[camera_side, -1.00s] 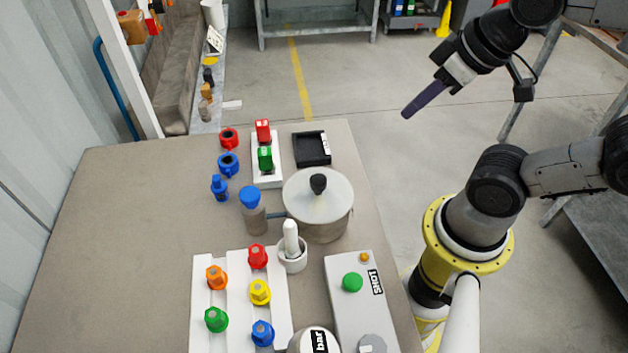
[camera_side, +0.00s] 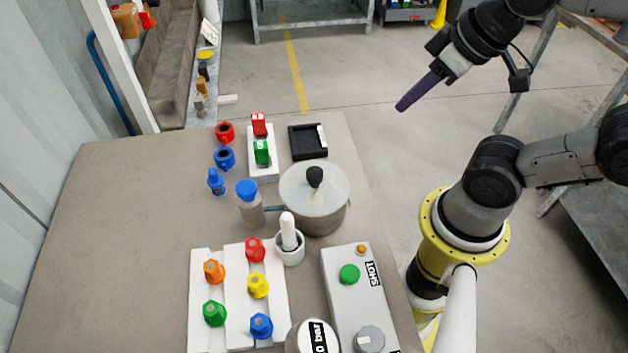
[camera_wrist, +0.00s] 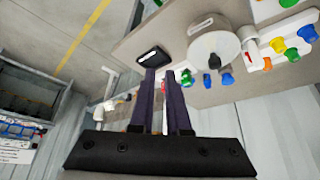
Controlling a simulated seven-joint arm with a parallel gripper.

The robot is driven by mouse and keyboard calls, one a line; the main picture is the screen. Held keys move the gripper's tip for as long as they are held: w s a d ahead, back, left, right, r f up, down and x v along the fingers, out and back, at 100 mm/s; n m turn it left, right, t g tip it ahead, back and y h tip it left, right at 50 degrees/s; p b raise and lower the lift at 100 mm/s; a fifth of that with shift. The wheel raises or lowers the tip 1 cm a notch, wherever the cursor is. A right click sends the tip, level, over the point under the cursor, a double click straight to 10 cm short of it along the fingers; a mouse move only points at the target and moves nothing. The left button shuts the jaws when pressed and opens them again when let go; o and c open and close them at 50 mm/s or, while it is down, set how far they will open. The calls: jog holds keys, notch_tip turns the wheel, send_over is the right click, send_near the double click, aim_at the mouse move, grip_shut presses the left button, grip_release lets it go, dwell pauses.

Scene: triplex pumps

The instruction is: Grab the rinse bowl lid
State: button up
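The rinse bowl lid (camera_side: 332,185) is a round pale disc with a black knob (camera_side: 314,176) in its middle. It lies on the metal rinse bowl (camera_side: 322,221) at the table's right side. In the wrist view the lid (camera_wrist: 232,52) and its knob show at the upper right. My gripper (camera_side: 402,106) has long dark purple fingers and is in the air beyond the table's right edge, apart from the lid. In the wrist view my gripper (camera_wrist: 161,72) shows a gap between its two fingers, with nothing held.
A blue-capped bottle (camera_side: 249,208) stands left of the bowl; a white mortar with pestle (camera_side: 289,246) stands in front. A black tray (camera_side: 308,141) lies behind it. A control box (camera_side: 348,305) and a rack of coloured knobs (camera_side: 230,330) are nearer. The table's left is clear.

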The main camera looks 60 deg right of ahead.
jog(key=o, duration=0.8)
notch_tip(320, 180, up, 3)
jog(key=w+n+g, duration=0.1)
jog(key=n, duration=0.5)
jog(key=n+g, duration=0.5)
jog(key=n, duration=0.7)
send_over(315, 171)
jog(key=f, duration=0.2)
notch_tip(315, 171, down, 13)
jog(key=shift+f, duration=0.15)
